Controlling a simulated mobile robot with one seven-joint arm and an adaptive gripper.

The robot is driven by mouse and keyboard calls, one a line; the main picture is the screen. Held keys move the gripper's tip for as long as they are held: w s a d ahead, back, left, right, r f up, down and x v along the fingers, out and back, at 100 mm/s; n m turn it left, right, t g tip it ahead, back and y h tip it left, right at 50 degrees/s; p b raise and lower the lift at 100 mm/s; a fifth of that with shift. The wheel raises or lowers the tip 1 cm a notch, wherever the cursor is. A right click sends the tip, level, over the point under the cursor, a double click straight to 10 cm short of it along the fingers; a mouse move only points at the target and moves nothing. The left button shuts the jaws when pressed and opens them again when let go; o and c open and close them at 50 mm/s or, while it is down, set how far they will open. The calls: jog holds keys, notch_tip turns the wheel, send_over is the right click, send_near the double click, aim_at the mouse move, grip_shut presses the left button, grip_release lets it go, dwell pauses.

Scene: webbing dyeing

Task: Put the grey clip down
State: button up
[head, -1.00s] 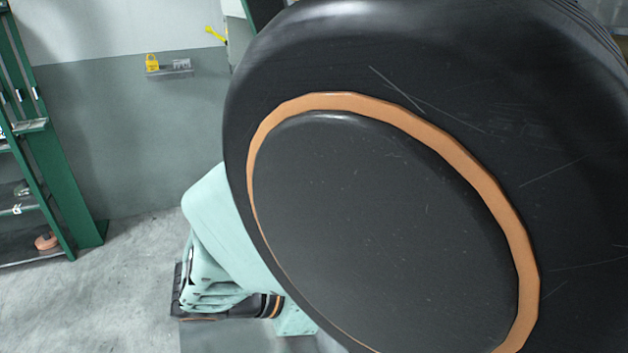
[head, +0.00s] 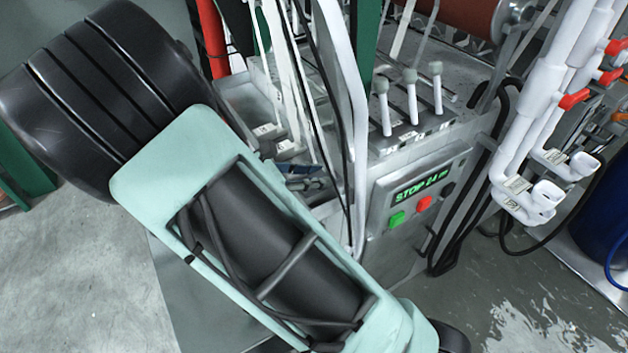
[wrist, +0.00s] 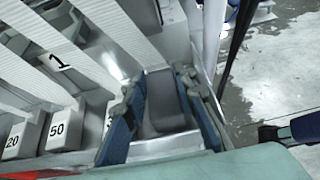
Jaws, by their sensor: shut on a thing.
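In the wrist view, my gripper (wrist: 163,88) has its two blue fingers on either side of a grey block-like piece, the grey clip (wrist: 163,105), and is shut on it. The clip sits beside white webbing strips, over or close to a grey metal surface; I cannot tell whether it touches that surface. In the head view, my gripper (head: 302,178) shows only as small blue parts beside the webbing, partly behind my arm. The clip cannot be made out there.
White webbing strips (wrist: 70,45) run past grey blocks, one marked 50 (wrist: 63,130). In the head view, a control panel (head: 420,198) with buttons and several levers (head: 411,100) stands right of the gripper. White pipes (head: 530,120) with red valves stand farther right. The floor there is wet.

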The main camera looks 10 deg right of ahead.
jog(key=shift+f, duration=1.5)
jog(key=shift+f, duration=0.15)
jog(key=o, duration=1.2)
jog(key=shift+c, duration=0.2)
jog(key=shift+a+r, duration=0.15)
jog(key=shift+r, duration=0.05)
jog(key=v, duration=1.1)
jog(key=shift+a+b, duration=0.35)
jog(key=shift+s+r, duration=0.15)
